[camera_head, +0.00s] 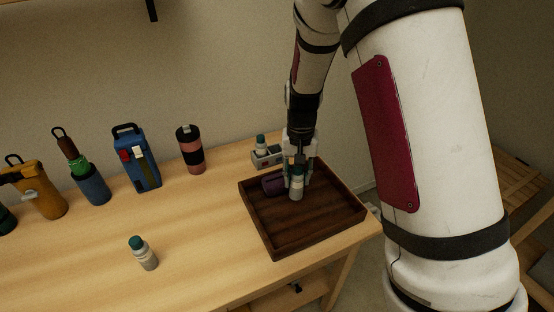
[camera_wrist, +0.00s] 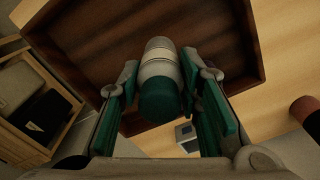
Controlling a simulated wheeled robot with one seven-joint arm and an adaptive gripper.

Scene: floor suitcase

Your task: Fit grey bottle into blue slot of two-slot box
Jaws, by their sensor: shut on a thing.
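My gripper (camera_head: 298,182) is shut on a grey bottle (camera_head: 296,188) with a teal cap, over the dark wooden tray (camera_head: 318,228). In the wrist view the bottle (camera_wrist: 158,60) sits between the green finger pads, its teal cap towards the camera. I cannot tell whether its base touches the tray. The small grey two-slot box (camera_head: 275,160) stands behind the tray, with a similar teal-capped bottle (camera_head: 261,144) at its left slot. The slot colours are unclear in the head view. A small pale block with a bluish patch, probably this box, shows in the wrist view (camera_wrist: 185,134).
A purple cylinder (camera_head: 271,184) lies in the tray, left of my gripper. The middle of the table is clear.

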